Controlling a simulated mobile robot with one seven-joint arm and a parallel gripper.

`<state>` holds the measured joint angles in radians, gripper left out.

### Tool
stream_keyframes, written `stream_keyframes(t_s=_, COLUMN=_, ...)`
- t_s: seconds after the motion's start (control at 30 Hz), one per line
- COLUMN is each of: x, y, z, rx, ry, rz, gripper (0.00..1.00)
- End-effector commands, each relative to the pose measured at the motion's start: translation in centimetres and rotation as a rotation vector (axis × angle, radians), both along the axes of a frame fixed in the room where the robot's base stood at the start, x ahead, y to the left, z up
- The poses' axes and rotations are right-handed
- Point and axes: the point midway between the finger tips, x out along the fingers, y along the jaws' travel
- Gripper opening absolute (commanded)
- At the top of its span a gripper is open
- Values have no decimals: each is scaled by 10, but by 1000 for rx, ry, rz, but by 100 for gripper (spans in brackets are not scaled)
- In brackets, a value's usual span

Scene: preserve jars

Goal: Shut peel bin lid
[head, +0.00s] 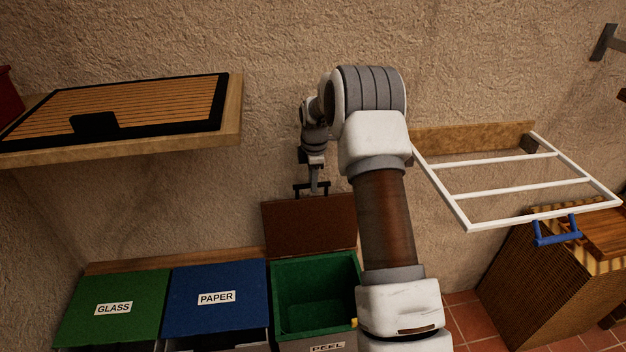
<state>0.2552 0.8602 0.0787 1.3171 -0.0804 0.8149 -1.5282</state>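The peel bin (316,296) stands at the bottom middle of the head view, green inside, with a label reading PEEL on its front. Its brown lid (309,225) is raised, standing up at the back of the bin near the wall. My gripper (312,193) is just above the top edge of the lid. Its dark fingers look spread apart, and I cannot tell whether they touch the lid. My arm hides the right side of the bin.
The glass bin's green lid (113,309) and the paper bin's blue lid (217,298) are down, left of the peel bin. A wooden shelf (232,125) juts out at upper left.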

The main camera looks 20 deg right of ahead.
Motion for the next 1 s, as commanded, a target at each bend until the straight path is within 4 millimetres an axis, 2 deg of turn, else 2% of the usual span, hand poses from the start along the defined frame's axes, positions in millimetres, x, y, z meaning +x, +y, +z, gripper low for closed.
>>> stream_keyframes(t_s=0.03, x=0, y=0, z=0, rx=0, ry=0, rz=0, gripper=19)
stream_keyframes(t_s=0.13, x=0, y=0, z=0, rx=0, ry=0, rz=0, gripper=1)
stream_keyframes(t_s=0.17, x=0, y=0, z=0, rx=0, ry=0, rz=0, gripper=0)
stream_keyframes(t_s=1.0, x=0, y=0, z=1, rx=0, ry=0, rz=0, gripper=0)
